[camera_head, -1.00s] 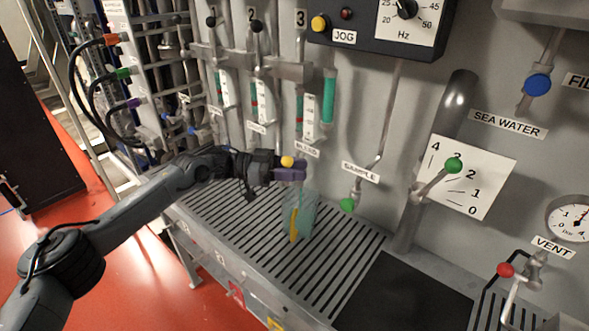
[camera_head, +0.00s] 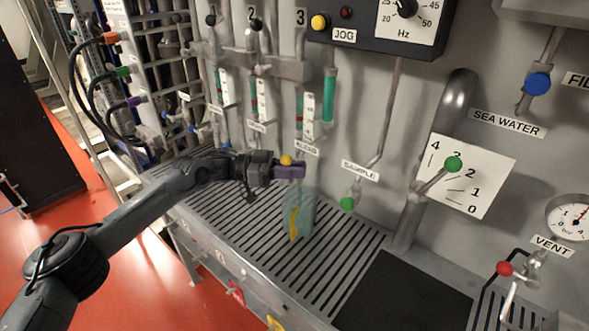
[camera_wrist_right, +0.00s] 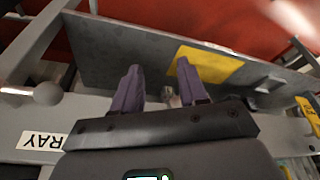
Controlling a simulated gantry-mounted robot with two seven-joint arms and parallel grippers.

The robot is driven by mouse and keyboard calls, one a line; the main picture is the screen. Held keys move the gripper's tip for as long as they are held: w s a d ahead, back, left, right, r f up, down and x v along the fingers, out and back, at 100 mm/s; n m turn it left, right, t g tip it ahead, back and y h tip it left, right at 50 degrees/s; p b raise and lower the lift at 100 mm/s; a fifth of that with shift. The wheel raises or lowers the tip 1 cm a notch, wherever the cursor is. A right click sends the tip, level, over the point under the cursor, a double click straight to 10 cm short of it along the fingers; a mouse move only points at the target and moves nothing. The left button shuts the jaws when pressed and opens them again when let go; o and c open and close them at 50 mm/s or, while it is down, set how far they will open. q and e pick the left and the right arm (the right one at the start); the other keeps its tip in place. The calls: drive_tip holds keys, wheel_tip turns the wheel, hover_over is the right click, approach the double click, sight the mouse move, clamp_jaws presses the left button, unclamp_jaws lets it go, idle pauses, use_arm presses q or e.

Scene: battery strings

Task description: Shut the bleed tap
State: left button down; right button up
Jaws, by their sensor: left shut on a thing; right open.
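The bleed tap's yellow knob (camera_head: 286,160) shows at the fingers of my left gripper (camera_head: 290,171), in front of the panel by the BLEED label (camera_head: 306,149). My left gripper is shut on the yellow knob; its purple fingers hide most of the tap, so its lever angle cannot be told. A clear vessel (camera_head: 299,214) with something yellow inside stands on the slatted grating just below the gripper. My right gripper (camera_wrist_right: 163,82) shows only in the right wrist view, with its purple fingers apart.
The slatted grating (camera_head: 240,216) is mostly clear. The SAMPLE tap's green knob (camera_head: 347,204) is right of the left gripper. A green-knobbed lever (camera_head: 453,164) crosses the numbered scale. A red VENT knob (camera_head: 505,269) and a gauge (camera_head: 572,217) are at the right.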

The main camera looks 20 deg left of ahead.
use_arm(q)
drive_tip(key=shift+a+r+n+t+h, duration=0.3)
drive_tip(key=shift+r+n+t+h, duration=0.3)
drive_tip(key=shift+h, duration=0.5)
drive_tip(key=shift+w+a+r+n+t+h, duration=0.1)
drive_tip(key=shift+a+n+t+h, duration=0.25)
drive_tip(key=shift+n+t+h, duration=0.35)
drive_tip(key=shift+w+a+r+n+t+h, duration=0.1)
drive_tip(key=shift+a+n+t+h, duration=0.3)
drive_tip(key=shift+n, duration=0.5)
drive_tip(key=c, duration=1.2)
unclamp_jaws()
drive_tip(key=shift+f, duration=0.1)
drive_tip(key=shift+w+a+t, duration=0.1)
drive_tip(key=shift+a+t, duration=0.05)
drive_tip(key=shift+t, duration=0.15)
drive_tip(key=shift+f+n, duration=0.2)
drive_tip(key=shift+n, duration=0.1)
drive_tip(key=shift+f, duration=0.1)
